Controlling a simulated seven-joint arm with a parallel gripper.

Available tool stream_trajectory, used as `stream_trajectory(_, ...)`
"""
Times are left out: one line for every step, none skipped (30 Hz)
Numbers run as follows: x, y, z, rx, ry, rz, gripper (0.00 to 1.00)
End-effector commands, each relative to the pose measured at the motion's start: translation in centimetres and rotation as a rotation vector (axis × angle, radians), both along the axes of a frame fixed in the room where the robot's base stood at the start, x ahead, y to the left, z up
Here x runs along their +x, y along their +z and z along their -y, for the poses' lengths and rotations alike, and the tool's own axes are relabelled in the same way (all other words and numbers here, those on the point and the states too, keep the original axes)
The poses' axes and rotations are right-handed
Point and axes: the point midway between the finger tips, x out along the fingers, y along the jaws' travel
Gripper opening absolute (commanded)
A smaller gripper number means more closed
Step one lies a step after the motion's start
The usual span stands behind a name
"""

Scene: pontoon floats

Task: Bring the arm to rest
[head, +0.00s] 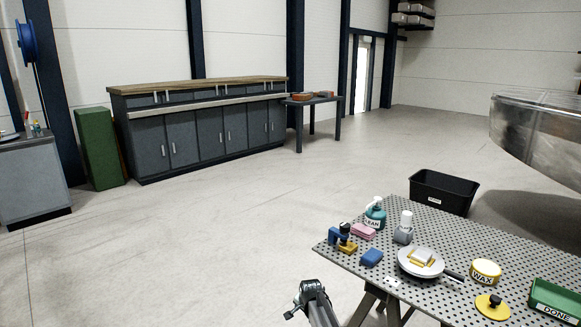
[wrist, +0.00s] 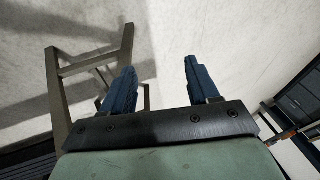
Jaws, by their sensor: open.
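My gripper shows in the wrist view (wrist: 157,85) with its two blue fingers spread apart and nothing between them. Behind the fingers are pale floor and the legs of a trestle. In the head view, part of my arm (head: 316,300) stands at the bottom centre, left of the perforated table (head: 432,222). The fingertips cannot be made out in the head view. No object is held.
The floor to the left is clear.

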Motion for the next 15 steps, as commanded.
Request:
stream_trajectory(-2.5, -2.0, 0.8, -0.016, 0.021, -0.039, 0.6)
stream_trajectory(-3.7, -3.1, 1.3, -0.027, 0.037, -0.06, 0.6)
stream_trajectory(-5.2, -4.4, 1.8, -0.038, 0.057, -0.088, 0.6)
stream_trajectory(-6.4, -5.4, 2.2, -0.047, 0.073, -0.11, 0.6)
stream_trajectory(-7.6, -6.3, 2.6, -0.055, 0.088, -0.131, 0.6)
stream_trajectory(-9.2, -7.6, 3.2, -0.065, 0.11, -0.161, 0.6)
stream_trajectory(-10.5, -8.5, 3.6, -0.072, 0.125, -0.181, 0.6)
stream_trajectory(-11.7, -9.4, 3.9, -0.078, 0.142, -0.203, 0.6)
stream_trajectory(-13.4, -10.5, 4.4, -0.086, 0.164, -0.233, 0.6)
stream_trajectory(-14.7, -11.2, 4.7, -0.091, 0.18, -0.254, 0.6)
stream_trajectory(-16.0, -12.0, 5.1, -0.095, 0.197, -0.275, 0.6)
stream_trajectory(-17.7, -13.0, 5.5, -0.101, 0.219, -0.304, 0.6)
stream_trajectory(-19.1, -13.7, 5.9, -0.104, 0.235, -0.327, 0.6)
stream_trajectory(-20.4, -14.3, 6.2, -0.107, 0.252, -0.347, 0.6)
stream_trajectory(-22.2, -15.2, 6.6, -0.11, 0.275, -0.376, 0.6)
